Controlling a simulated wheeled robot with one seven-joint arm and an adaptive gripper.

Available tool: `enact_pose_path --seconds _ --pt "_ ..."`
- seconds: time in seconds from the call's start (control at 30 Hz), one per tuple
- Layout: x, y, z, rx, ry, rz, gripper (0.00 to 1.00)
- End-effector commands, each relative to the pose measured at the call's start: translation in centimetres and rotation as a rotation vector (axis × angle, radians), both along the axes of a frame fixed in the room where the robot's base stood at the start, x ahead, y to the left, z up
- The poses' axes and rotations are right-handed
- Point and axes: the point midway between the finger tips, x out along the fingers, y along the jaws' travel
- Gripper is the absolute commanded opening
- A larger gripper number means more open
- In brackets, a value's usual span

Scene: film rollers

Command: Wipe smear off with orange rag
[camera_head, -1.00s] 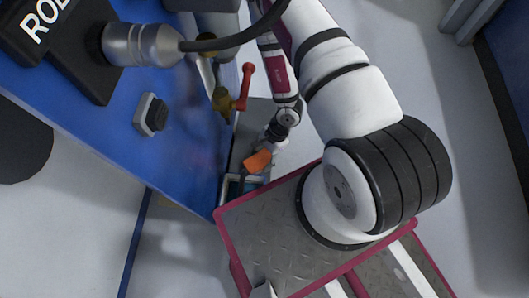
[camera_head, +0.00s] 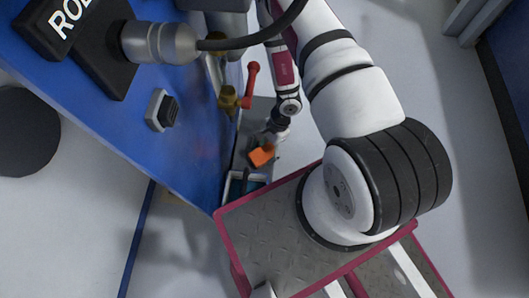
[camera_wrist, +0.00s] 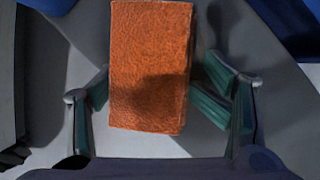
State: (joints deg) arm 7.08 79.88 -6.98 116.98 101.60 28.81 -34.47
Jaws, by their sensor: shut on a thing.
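The orange rag (camera_head: 262,154) is at the end of my arm, beside the right edge of the blue machine panel (camera_head: 110,88). In the wrist view the rag (camera_wrist: 150,60) is a folded, textured orange block between the green fingers. My gripper (camera_wrist: 155,92) is shut on the rag, whose free end points away from the palm. In the head view my gripper (camera_head: 270,140) is small and partly hidden by the rag. I cannot clearly make out a smear in any view.
A red-handled valve (camera_head: 249,86) with brass fittings stands close to the arm at the panel's edge. A light-edged tray (camera_head: 243,188) is just below the rag. A black button (camera_head: 163,110) and a metal connector with a cable (camera_head: 158,43) stick out from the panel.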

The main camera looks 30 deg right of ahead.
Motion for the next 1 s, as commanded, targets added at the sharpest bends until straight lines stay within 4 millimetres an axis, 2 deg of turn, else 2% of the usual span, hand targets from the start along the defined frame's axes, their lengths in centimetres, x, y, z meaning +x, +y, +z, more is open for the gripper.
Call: enact_pose_path --seconds 0.03,0.27,0.47,0.63,0.7,1.0 --pt "3.2 -0.2 1.3 -0.019 -0.053 0.018 0.24" --pt "3.8 -0.5 1.3 -0.019 -0.055 0.02 0.25" --pt "5.1 -1.4 1.4 -0.019 -0.057 0.023 0.27" --pt "6.2 -2.1 1.5 -0.018 -0.058 0.024 0.18" --pt "6.4 -2.2 1.5 -0.015 -0.055 0.023 0.12" --pt "6.4 -2.0 1.5 -0.008 -0.051 0.024 0.11"
